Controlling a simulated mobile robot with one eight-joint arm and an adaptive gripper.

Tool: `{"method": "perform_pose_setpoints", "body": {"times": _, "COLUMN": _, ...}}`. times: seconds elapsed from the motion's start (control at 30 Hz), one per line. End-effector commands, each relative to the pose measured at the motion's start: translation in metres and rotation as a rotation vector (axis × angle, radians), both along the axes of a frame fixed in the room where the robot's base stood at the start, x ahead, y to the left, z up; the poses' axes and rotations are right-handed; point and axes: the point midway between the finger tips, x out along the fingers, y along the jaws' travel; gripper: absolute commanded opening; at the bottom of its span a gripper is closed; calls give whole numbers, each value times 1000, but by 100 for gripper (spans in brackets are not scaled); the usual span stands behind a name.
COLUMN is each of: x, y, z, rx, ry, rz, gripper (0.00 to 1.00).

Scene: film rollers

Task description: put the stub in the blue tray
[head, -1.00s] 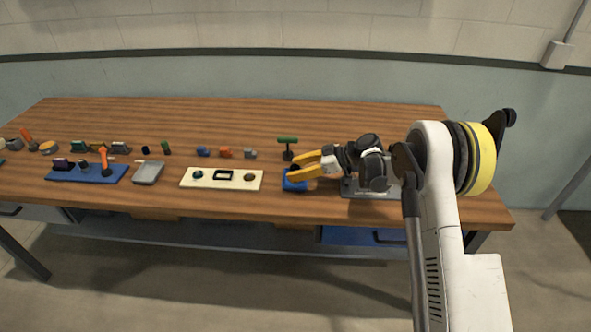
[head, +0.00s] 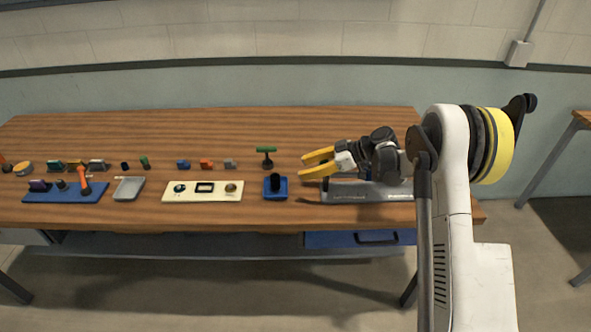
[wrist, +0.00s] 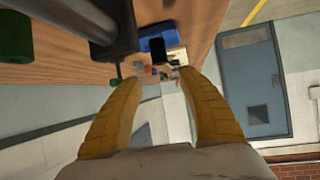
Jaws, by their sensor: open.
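The blue tray (head: 284,194) is a small square on the front part of the table. A short black cylinder, which looks like the stub (head: 275,182), stands upright in it. In the wrist view the tray (wrist: 173,34) shows near the top, with the dark stub (wrist: 157,47) at it. My gripper (head: 302,167) has yellow fingers, apart and empty, to the right of the tray and above the table. In the wrist view my gripper (wrist: 158,78) has a clear gap between its fingertips and touches neither tray nor stub.
A grey labelled plate (head: 345,196) lies below my gripper. A green-topped tool (head: 266,152) stands behind the tray. A cream board (head: 215,197), a grey pan (head: 129,188) and a blue mat (head: 48,196) lie to the left. Small items line the row behind them.

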Motion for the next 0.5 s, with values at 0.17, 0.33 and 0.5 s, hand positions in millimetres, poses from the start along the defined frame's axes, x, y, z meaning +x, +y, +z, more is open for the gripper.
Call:
{"method": "perform_pose_setpoints", "body": {"times": 0.17, "x": -2, "y": -6, "z": 3, "rx": -1, "ry": 1, "rz": 0, "gripper": 48}}
{"method": "perform_pose_setpoints", "body": {"times": 0.33, "x": -10, "y": -5, "z": 27, "rx": -38, "ry": 55, "rz": -52, "gripper": 48}}
{"method": "perform_pose_setpoints", "body": {"times": 0.5, "x": -46, "y": -10, "z": 83, "rx": -146, "ry": 200, "rz": -222, "gripper": 48}}
